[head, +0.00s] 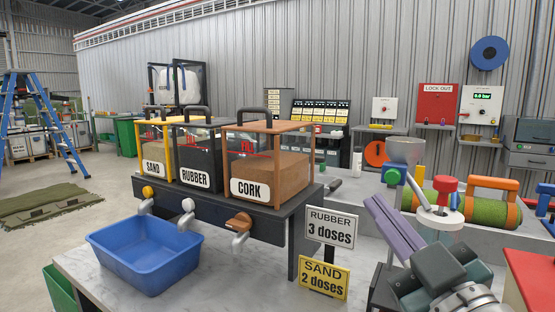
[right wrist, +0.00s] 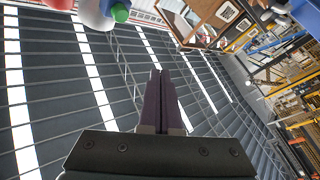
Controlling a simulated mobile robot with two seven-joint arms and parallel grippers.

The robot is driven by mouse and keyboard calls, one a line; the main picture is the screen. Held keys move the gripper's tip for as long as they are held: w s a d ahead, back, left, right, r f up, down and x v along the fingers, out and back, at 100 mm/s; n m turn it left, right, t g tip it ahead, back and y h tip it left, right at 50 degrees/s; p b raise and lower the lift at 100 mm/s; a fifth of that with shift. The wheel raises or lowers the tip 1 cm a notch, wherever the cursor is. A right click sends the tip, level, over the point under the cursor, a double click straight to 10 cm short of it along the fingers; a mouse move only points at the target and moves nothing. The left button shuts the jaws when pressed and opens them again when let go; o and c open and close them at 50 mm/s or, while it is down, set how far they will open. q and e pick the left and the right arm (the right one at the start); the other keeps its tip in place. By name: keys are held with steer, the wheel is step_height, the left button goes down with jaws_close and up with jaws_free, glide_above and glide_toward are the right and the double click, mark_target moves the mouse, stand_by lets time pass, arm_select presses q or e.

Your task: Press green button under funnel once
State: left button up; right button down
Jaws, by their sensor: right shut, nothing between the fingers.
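The green button (head: 392,177) sits just below the grey funnel (head: 404,150), on the left of its neck. My right gripper (head: 374,202) has long purple fingers, shut and empty, angled up and left. Its tips appear lower left of the button in the head view, with a visible gap. In the right wrist view the shut fingers (right wrist: 160,76) point up, below and right of the green cap. My left gripper is out of view.
Left are the CORK (head: 274,176), RUBBER and SAND bins above a blue tub (head: 145,262). Dose signs (head: 330,228) stand left of my right gripper.

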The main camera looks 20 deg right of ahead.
mark_target(393, 177)
steer(key=w+d+b, duration=0.3)
steer(key=w+d, duration=0.2)
steer(key=d, duration=0.2)
steer(key=shift+w, duration=0.3)
stand_by(0.4)
stand_by(0.8)
stand_by(1.1)
steer(key=shift+w+d, duration=0.25)
stand_by(0.4)
